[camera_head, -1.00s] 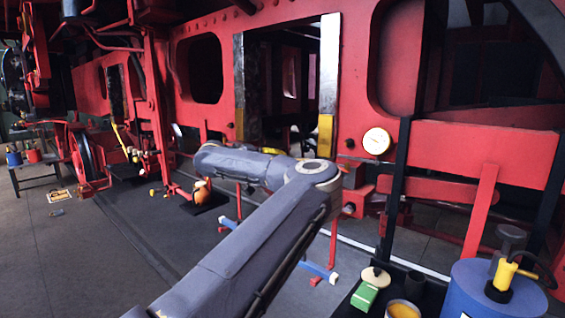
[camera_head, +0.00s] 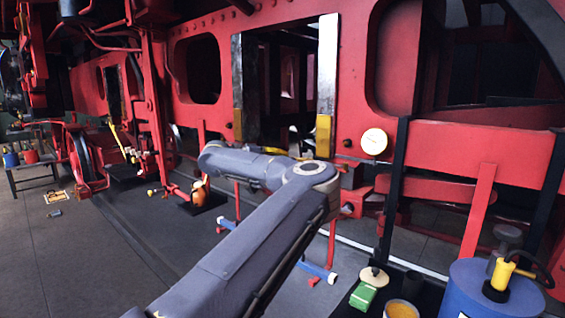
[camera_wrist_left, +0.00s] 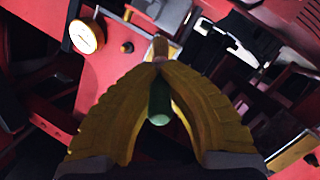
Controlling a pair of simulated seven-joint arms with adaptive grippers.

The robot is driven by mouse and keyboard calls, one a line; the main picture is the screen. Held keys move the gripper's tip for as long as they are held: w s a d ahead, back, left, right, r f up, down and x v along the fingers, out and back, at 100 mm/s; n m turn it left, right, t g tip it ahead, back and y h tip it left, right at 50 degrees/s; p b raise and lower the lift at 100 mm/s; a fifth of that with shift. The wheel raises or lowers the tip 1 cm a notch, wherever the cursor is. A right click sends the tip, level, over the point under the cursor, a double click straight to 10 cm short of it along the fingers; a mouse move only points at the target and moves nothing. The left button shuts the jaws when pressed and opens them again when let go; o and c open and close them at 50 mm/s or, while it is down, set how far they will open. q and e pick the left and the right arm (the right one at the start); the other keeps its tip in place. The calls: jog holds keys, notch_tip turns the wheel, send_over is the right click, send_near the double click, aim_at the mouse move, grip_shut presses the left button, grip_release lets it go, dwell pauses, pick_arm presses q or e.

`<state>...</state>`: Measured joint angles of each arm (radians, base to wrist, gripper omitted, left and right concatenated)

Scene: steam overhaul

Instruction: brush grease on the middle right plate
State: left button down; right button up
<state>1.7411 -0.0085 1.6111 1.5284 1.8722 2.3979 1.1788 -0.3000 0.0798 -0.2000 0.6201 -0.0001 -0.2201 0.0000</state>
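Two tall metal plates line the opening in the red frame. The right plate (camera_head: 328,75) is bright, with a yellow lower part (camera_head: 323,135); the left plate (camera_head: 239,75) is darker with a similar yellow patch. In the left wrist view my left gripper (camera_wrist_left: 159,66) has its yellow fingers closed around a brush (camera_wrist_left: 158,103) with a green handle. The brush tip points up the picture, towards the red frame; whether it touches a plate cannot be told. In the head view this gripper is mostly hidden behind my forearm. My right gripper is not in view.
A round gauge (camera_head: 374,141) sits on the frame right of the right plate; it also shows in the left wrist view (camera_wrist_left: 87,37).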

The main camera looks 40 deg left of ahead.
pick_arm(q)
jog(key=shift+w+d, duration=0.15)
jog(key=shift+w, duration=2.45)
jog(key=shift+w+d, duration=0.1)
jog(key=shift+w, duration=0.7)
jog(key=shift+r, duration=0.15)
notch_tip(320, 180, up, 11)
jog(key=shift+r, duration=0.15)
dwell(0.6)
